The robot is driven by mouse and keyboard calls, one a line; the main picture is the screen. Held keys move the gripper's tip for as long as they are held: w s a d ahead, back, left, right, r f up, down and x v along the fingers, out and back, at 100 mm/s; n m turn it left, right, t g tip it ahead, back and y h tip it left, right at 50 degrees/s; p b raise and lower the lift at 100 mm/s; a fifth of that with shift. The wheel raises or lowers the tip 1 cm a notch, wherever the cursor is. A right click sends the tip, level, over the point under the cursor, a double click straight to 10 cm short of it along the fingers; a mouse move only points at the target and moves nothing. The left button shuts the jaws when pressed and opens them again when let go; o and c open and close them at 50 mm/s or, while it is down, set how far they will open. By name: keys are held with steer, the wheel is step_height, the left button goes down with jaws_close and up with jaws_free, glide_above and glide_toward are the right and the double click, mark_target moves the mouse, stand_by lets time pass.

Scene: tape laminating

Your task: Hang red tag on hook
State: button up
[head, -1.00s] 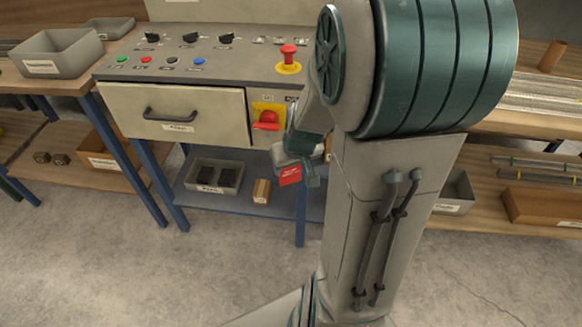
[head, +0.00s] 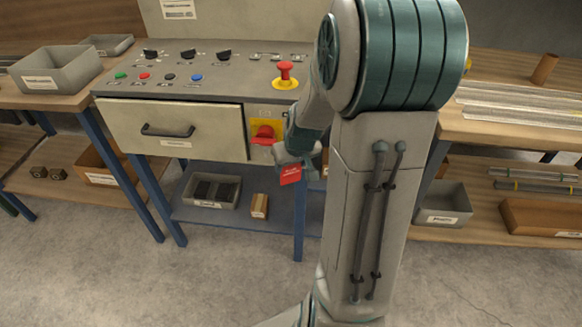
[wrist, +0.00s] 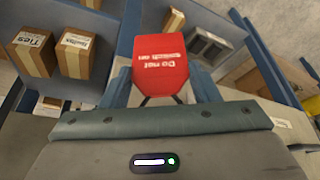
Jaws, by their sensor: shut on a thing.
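The red tag (head: 290,175) with white print hangs at my gripper (head: 287,157), just below the red rotary switch (head: 264,133) on its yellow plate. In the wrist view the red tag (wrist: 160,63) reads "Do not switch on" and is held between the two blue fingers of my gripper (wrist: 160,90), which is shut on it. A hook is not clearly visible in either view; my arm covers part of the panel right of the switch.
A drawer (head: 175,130) with a dark handle is left of the switch. A red emergency button (head: 285,73) stands on the console above. The lower shelf (head: 240,218) holds a grey bin (head: 211,190) and a small box (head: 259,205). Open floor lies in front.

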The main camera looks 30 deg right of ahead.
steer(key=shift+w+d+f+b, duration=0.25)
steer(key=shift+w+d+f, duration=0.1)
steer(key=shift+w+d, duration=0.3)
steer(key=shift+w+d+f+b, duration=0.2)
steer(key=shift+w+d+f, duration=0.15)
steer(key=shift+w, duration=0.5)
steer(key=shift+d, duration=0.1)
steer(key=o, duration=1)
steer(key=shift+r, duration=0.1)
steer(key=shift+o, duration=0.2)
